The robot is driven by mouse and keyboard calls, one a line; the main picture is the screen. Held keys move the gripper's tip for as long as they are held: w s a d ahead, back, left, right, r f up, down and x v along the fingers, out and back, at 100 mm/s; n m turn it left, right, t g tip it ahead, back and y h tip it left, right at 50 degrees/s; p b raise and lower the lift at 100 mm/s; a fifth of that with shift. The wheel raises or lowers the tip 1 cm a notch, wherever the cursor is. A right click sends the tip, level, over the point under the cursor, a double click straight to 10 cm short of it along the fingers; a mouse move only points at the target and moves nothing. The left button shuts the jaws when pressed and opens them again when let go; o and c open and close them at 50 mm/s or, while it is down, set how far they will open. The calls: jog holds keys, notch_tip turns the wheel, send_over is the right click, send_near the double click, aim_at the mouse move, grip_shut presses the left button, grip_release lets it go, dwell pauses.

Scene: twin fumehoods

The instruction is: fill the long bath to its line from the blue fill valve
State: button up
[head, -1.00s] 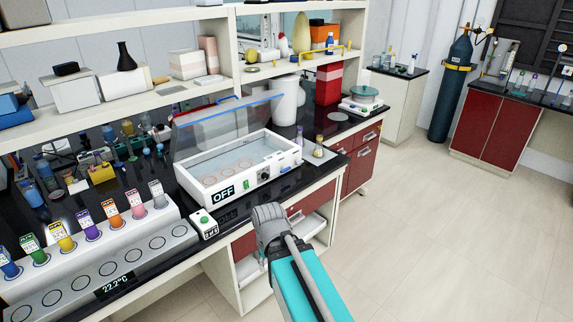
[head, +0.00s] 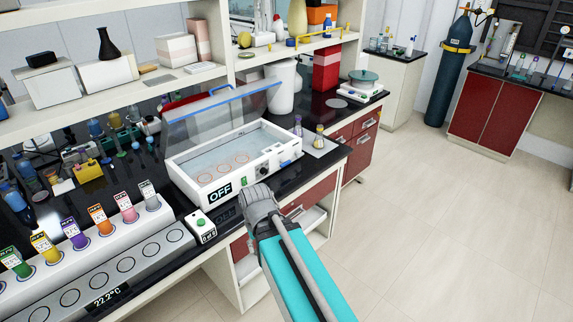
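The long bath (head: 203,195) is a white box on the black bench with its clear, blue-edged lid (head: 222,115) raised. Its display (head: 220,191) reads OFF. Pale blue-grey water and several ring outlines show inside; I cannot make out the fill line. A small blue part (head: 285,163) sits on the bath's front right; I cannot tell whether it is the fill valve. My gripper (head: 258,194) is in front of the bath's front wall, near the bench edge. Its fingers point away from the camera, so I cannot tell whether it is open or shut.
A white box with a green button (head: 200,225) stands left of my gripper. A long white rack (head: 125,262) with several coloured, labelled vials fills the left front. Small bottles (head: 319,137) stand right of the bath. The floor (head: 430,220) at right is clear.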

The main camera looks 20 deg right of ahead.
jog(key=o, duration=0.4)
jog(key=shift+w+a+f, duration=0.1)
jog(key=shift+w+f, duration=0.05)
jog(key=shift+w, duration=0.05)
jog(key=shift+o, duration=1)
jog(key=shift+w+f+b, duration=0.2)
jog(key=shift+f+b, duration=0.05)
jog(key=shift+b, duration=0.15)
jog(key=w+d+f+m+t+y+b, duration=0.25)
jog(key=w+f+m+y+b, duration=0.3)
jog(key=w+m+b, duration=0.4)
jog(key=m+t+b, duration=1.4)
jog(key=m+b, duration=0.2)
jog(key=m, duration=0.7)
send_near(287, 164)
jog(key=v, duration=0.3)
jog(key=shift+d+f+n+y, duration=0.2)
jog(key=shift+f+n+y, duration=0.05)
jog(key=shift+f+y, duration=0.2)
jog(key=x, duration=1.3)
jog(key=shift+w+a+r, duration=0.15)
jog(key=shift+w+r, duration=0.1)
jog(key=shift+w, duration=0.15)
